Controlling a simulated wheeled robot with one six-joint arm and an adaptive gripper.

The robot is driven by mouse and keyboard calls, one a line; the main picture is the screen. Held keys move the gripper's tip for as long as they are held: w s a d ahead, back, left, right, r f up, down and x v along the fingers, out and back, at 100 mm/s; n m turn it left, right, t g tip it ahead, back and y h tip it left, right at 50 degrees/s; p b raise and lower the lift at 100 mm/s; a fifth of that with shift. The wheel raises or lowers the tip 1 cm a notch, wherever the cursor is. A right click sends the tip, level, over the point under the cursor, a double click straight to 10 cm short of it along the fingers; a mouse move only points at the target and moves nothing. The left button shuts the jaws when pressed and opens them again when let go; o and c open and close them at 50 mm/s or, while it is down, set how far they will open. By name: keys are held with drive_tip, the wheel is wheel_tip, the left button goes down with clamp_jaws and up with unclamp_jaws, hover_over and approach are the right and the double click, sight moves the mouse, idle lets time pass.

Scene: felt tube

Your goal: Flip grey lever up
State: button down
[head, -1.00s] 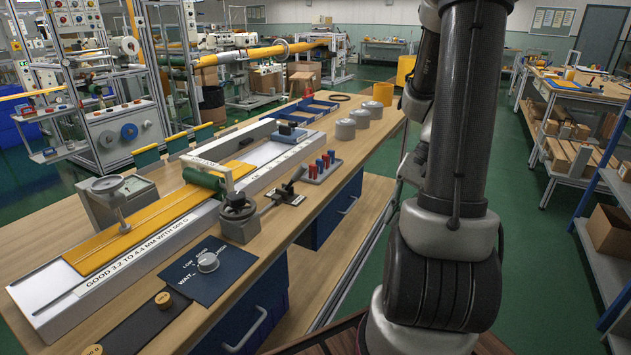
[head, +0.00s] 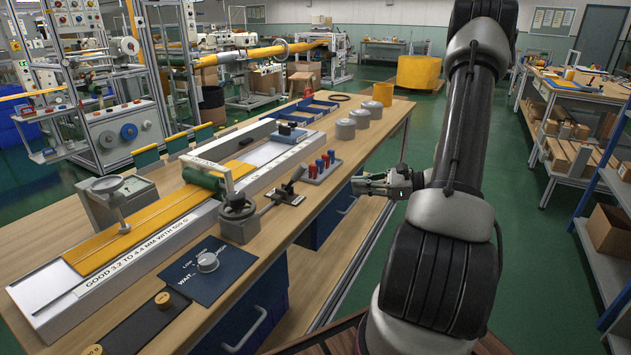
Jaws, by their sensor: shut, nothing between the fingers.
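My gripper (head: 358,186) is to the right of the lever, past the bench's right edge, pointing left. Its fingers are shut with nothing between them. A clear gap lies between the fingertips and the lever; they do not touch.
The workbench (head: 330,215) holds a long white gauge with a yellow strip (head: 150,228). A round grey device (head: 238,218) stands left of the lever. A rack of red and blue pegs (head: 322,170) and several grey round weights (head: 345,129) stand behind it. A dark dial panel (head: 208,270) lies nearer.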

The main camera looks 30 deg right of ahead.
approach(295, 178)
drive_tip(key=w+f, duration=0.1)
drive_tip(key=w+a+f, duration=0.1)
drive_tip(key=w+f, duration=0.1)
drive_tip(key=shift+w+a, duration=0.2)
drive_tip(key=shift+w, duration=0.05)
drive_tip(key=shift+w+a+r, duration=0.2)
drive_tip(key=shift+a+r, duration=0.05)
drive_tip(key=shift+a, duration=0.1)
drive_tip(key=shift+r, duration=0.1)
